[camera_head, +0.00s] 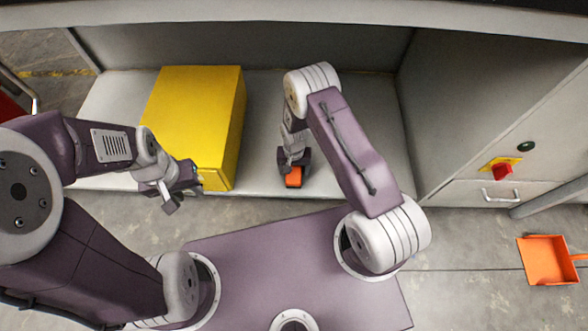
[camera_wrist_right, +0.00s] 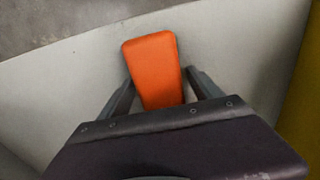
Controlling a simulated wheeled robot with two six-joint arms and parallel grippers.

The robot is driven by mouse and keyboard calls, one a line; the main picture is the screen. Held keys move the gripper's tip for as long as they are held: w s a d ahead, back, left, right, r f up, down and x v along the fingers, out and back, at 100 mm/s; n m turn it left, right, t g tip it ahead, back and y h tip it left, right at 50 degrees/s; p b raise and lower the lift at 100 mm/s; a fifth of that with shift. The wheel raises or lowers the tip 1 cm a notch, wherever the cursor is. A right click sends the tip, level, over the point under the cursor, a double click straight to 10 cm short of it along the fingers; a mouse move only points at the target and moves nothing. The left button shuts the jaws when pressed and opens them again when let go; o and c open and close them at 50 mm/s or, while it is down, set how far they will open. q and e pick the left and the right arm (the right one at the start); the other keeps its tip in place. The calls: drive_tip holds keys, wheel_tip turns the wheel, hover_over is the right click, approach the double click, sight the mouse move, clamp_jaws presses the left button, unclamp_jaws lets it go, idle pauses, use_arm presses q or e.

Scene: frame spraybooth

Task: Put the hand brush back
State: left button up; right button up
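The orange block-shaped thing, which I take for the hand brush (camera_head: 293,178), lies near the front edge of the grey booth floor. The right wrist view shows its plain orange surface (camera_wrist_right: 155,68), and its near end is hidden by my gripper. My right gripper (camera_head: 292,163) is down over it. In the right wrist view its two fingers (camera_wrist_right: 160,80) stand on either side of the orange thing, with narrow gaps beside it. My left gripper (camera_head: 186,198) hangs empty in front of the yellow box; its finger opening is unclear.
A yellow box (camera_head: 195,115) stands left of the brush on the booth floor (camera_head: 262,110). A grey cabinet with a drawer (camera_head: 490,194) and a red knob (camera_head: 502,170) is at the right. An orange dustpan (camera_head: 548,260) lies at the lower right.

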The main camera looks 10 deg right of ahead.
sight(294, 168)
wheel_tip(294, 168, up, 12)
drive_tip(key=p, duration=0.8)
drive_tip(key=shift+r, duration=0.15)
drive_tip(key=shift+s, duration=0.1)
